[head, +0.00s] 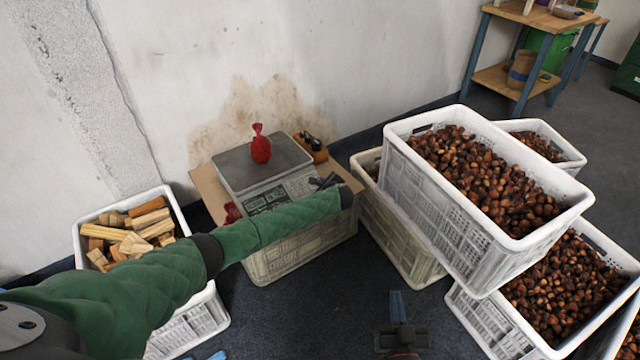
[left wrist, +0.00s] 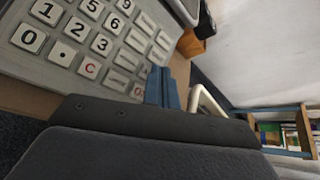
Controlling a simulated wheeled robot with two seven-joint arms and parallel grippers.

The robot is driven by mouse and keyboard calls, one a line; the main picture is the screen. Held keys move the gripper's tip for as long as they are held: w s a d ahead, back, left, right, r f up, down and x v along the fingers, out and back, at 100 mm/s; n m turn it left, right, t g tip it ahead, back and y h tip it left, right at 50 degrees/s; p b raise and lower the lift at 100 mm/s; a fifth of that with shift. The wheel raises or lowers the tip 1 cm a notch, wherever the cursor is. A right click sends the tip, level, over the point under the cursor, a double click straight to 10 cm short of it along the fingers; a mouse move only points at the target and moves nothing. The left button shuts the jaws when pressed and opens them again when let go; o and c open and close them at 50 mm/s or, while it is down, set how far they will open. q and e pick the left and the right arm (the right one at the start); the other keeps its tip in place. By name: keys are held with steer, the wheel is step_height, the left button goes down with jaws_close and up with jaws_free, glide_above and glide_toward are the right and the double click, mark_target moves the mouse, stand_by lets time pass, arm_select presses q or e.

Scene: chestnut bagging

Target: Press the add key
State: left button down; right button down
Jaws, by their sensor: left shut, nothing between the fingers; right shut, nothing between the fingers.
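The scale (head: 235,172) stands on a board over a crate, its keypad facing me. A red net bag (head: 261,148) sits on its plate. In the left wrist view the keypad (left wrist: 62,72) fills the upper left, with digit keys, a red C key (left wrist: 89,68) and blank-looking keys whose labels I cannot read, so I cannot tell which is the add key. My left gripper (head: 322,182) is shut and empty at the keypad's right side. Its blue fingertips (left wrist: 163,75) are beside the right-hand key columns; contact cannot be told. My right gripper (head: 398,305) is shut and empty, low over the floor.
Crates of chestnuts (head: 490,240) are stacked on the right. A crate of wood blocks (head: 83,250) stands on the left. Another red bag (head: 232,211) lies left of the scale. Dark floor (head: 345,300) is free in front.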

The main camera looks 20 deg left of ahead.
arm_select(q)
steer(key=shift+s+d+r+p, duration=0.1)
steer(key=shift+r+p, duration=0.25)
steer(key=shift+r, duration=0.05)
steer(key=shift+r, duration=0.1)
steer(key=r+p, duration=0.1)
steer(key=d+r+p, duration=0.1)
steer(key=r+p, duration=0.1)
steer(key=s+r+p, duration=0.1)
steer(key=p, duration=0.1)
steer(key=shift+d+r, duration=0.15)
steer(key=shift+r, duration=0.15)
stand_by(1.8)
